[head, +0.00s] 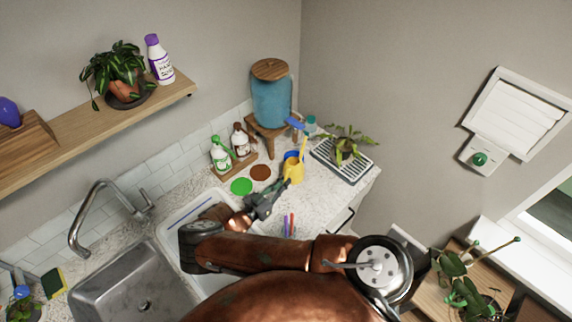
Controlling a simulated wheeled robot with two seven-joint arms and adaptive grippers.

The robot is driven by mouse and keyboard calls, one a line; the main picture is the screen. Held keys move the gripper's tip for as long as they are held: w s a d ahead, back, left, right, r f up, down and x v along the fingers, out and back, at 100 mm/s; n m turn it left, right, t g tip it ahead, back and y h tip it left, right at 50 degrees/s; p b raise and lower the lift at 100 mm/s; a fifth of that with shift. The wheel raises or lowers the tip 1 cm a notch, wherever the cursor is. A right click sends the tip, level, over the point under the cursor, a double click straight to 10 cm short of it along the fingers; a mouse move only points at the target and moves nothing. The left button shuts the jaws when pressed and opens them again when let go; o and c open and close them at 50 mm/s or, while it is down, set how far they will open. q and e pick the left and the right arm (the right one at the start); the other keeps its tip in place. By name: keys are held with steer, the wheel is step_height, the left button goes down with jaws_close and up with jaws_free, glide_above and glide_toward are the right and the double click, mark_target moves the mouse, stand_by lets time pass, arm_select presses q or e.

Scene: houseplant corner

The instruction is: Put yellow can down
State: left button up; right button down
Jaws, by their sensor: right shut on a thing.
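The yellow can (293,171) is at the right part of the speckled counter, upright as far as I can tell, with a long thin yellow spout pointing up. My right gripper (275,190) is at its lower left side and shut on it. The fingertips are small and partly hidden by the gripper body. I cannot tell whether the can's base touches the counter (312,203). My left gripper is not in the head view.
A green disc (241,186) and a brown disc (260,172) lie left of the can. A potted plant on a draining rack (325,153) is to the right. A blue dispenser (271,98) on a wooden stand is behind. The sink (120,281) is left.

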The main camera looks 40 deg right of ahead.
mark_target(286, 164)
steer(key=w+d+b, duration=0.6)
steer(key=b, duration=0.2)
steer(key=shift+w+d+f+b, duration=0.1)
steer(key=shift+w+d+b, duration=0.15)
steer(key=shift+w+b, duration=0.1)
steer(key=shift+w+d+b, duration=0.3)
steer(key=shift+w+d, duration=0.1)
steer(key=shift+w, duration=0.2)
steer(key=shift+w+d+f+b, duration=0.35)
steer(key=shift+w+d, duration=0.15)
steer(key=shift+w, duration=0.1)
steer(key=shift+w+d+f+b, duration=0.35)
steer(key=shift+w+d, duration=0.15)
steer(key=shift+w, duration=0.05)
steer(key=shift+s+r, duration=0.1)
steer(key=shift+r, duration=0.05)
steer(key=shift+f, duration=0.55)
steer(key=shift+a+f, duration=0.1)
